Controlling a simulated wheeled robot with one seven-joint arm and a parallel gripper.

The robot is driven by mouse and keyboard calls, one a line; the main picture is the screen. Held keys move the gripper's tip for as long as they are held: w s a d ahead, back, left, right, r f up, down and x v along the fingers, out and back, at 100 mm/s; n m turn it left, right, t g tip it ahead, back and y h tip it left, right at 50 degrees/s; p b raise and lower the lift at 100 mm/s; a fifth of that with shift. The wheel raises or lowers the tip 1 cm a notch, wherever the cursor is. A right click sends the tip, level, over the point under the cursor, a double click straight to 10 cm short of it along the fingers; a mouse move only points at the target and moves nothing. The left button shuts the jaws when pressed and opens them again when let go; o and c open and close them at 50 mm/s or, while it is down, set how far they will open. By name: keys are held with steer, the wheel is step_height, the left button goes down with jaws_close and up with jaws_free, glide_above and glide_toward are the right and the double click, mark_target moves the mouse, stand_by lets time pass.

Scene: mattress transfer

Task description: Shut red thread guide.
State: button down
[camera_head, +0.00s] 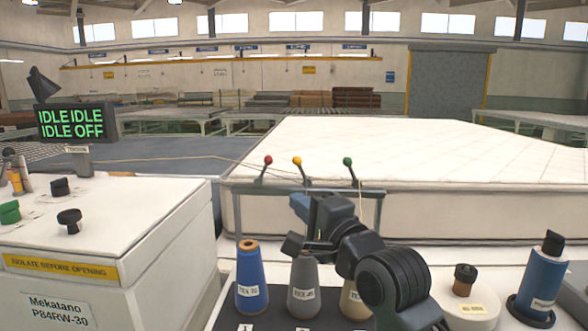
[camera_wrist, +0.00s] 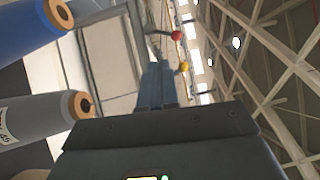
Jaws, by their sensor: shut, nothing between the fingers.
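The red thread guide (camera_head: 268,160) is a small lever with a red ball tip, at the left end of a grey rail (camera_head: 330,190). In the head view the yellow guide (camera_head: 297,161) and green guide (camera_head: 348,161) stand further right on the rail. My gripper (camera_head: 298,203) is shut and empty, just below the yellow guide and right of the red one. In the wrist view its fingertips (camera_wrist: 157,68) point toward the guides, apparently without touching them.
Blue (camera_head: 249,285), grey (camera_head: 304,290) and cream (camera_head: 352,300) thread cones stand in front of the rail, close to my arm. A white mattress (camera_head: 430,150) lies behind. A white machine cabinet (camera_head: 150,250) with knobs and a display (camera_head: 75,122) stands left.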

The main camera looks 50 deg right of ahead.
steer(key=shift+w+d+r+m, duration=0.2)
steer(key=shift+d+r+m, duration=0.2)
steer(key=shift+d+r, duration=0.25)
steer(key=shift+w+d+r+m, duration=0.2)
steer(key=shift+d+r+m, duration=0.2)
steer(key=shift+d+r, duration=0.25)
steer(key=p, duration=0.1)
glide_toward(266, 167)
steer(key=w+d+r, duration=0.1)
steer(key=w+d, duration=0.3)
steer(key=w, duration=0.1)
steer(key=shift+r, duration=0.2)
steer(key=shift+r, duration=0.1)
